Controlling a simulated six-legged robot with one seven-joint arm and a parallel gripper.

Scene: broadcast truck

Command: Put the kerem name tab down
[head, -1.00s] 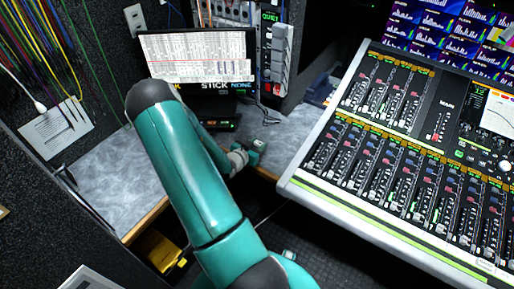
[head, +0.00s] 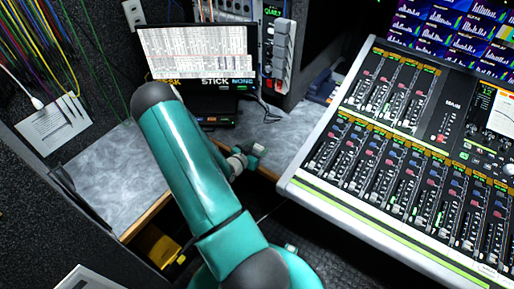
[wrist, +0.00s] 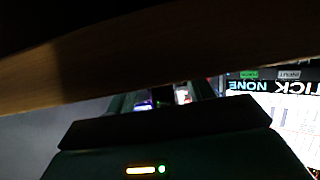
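I cannot make out the kerem name tab in either view. My teal arm crosses the middle of the head view and hides part of the worktop. Its far end, with my gripper (head: 257,150), shows small at the worktop's front edge, left of the mixing console. In the dark wrist view my gripper (wrist: 162,98) shows as dark teal shapes below a brown edge. Small purple and whitish patches show between them, too dim to identify. I cannot tell whether the fingers are apart or closed on something.
The grey worktop (head: 100,178) has bare room left of my arm. A monitor (head: 200,52) stands at its back. The mixing console (head: 400,150) fills the right side. A yellow box (head: 157,246) sits below the worktop. Cables and a paper sheet (head: 55,124) are at the left wall.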

